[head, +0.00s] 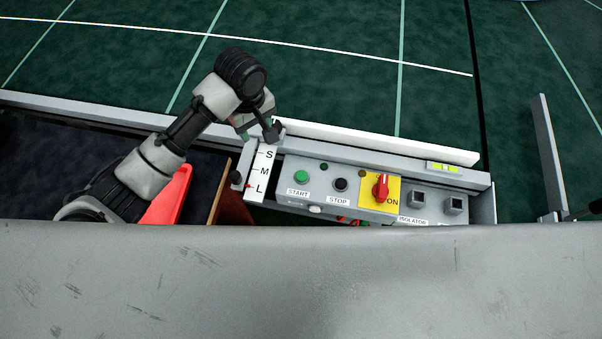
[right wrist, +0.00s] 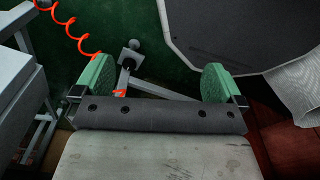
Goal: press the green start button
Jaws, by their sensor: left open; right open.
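The green start button (head: 301,176) sits on the grey control box (head: 322,208), above a START label, in the head view. Nothing covers it. My left gripper (head: 257,130) is left of and above the button in the picture, beside the top of the S-M-L scale plate. It is seen partly from behind, with a bit of green finger showing, and is apart from the button. My right gripper (right wrist: 157,83) is open in the right wrist view, its two green fingers wide apart with nothing held between them. The button does not show there.
Right of the start button are a dark STOP button (head: 340,184) and a red isolator knob (head: 380,188) on yellow. The S-M-L scale plate (head: 262,171) stands left of the box. In the right wrist view, an orange coiled cable (right wrist: 78,38) hangs at upper left.

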